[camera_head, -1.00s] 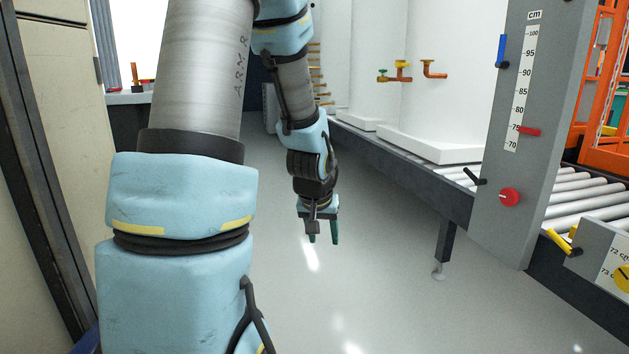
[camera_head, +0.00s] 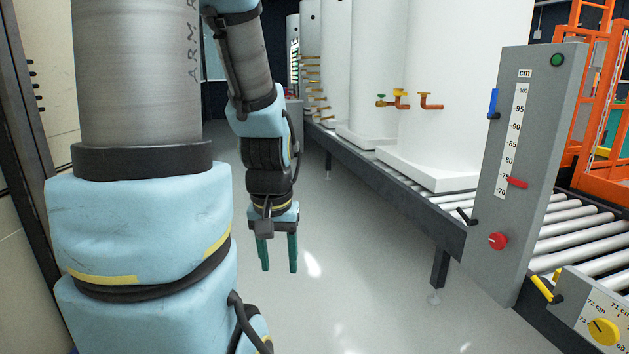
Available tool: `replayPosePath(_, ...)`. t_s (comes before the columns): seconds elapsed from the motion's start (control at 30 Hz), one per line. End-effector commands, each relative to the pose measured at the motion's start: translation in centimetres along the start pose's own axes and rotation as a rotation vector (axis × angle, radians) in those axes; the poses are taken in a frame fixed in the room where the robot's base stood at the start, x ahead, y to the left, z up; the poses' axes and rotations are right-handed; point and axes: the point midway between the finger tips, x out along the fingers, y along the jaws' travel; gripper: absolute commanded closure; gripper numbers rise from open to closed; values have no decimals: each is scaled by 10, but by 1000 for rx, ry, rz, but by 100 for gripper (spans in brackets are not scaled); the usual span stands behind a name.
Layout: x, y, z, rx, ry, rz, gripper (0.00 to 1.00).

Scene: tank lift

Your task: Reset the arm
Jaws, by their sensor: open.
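My gripper (camera_head: 278,252) hangs at the end of my arm, left of the picture's middle. Its two green fingers point down and stand apart, with nothing between them. It is above bare grey floor, clear of the conveyor on the right. My arm is bent: a thick grey link at the left comes down to blue joints, and a thinner link leads down to the gripper.
A roller conveyor (camera_head: 582,227) with white tanks (camera_head: 455,85) runs along the right. A grey panel (camera_head: 520,150) with a cm scale, red pointer and red knob stands before it. A yellow dial (camera_head: 604,332) is at lower right. An orange frame (camera_head: 597,186) is behind. A beige wall edges the left. The middle floor is clear.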

Motion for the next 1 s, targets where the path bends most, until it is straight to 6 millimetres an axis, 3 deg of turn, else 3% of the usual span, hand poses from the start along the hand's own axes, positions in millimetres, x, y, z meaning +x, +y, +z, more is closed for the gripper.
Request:
replayPosePath(0.03, -33, 0, -5, 0, 0, 0, 48)
replayPosePath(0.6, -200, 1, -28, 0, 0, 0, 48)
replayPosePath(0.8, -228, 1, -32, 0, 0, 0, 48)
replayPosePath(1.0, -230, 1, -32, 0, 0, 0, 48)
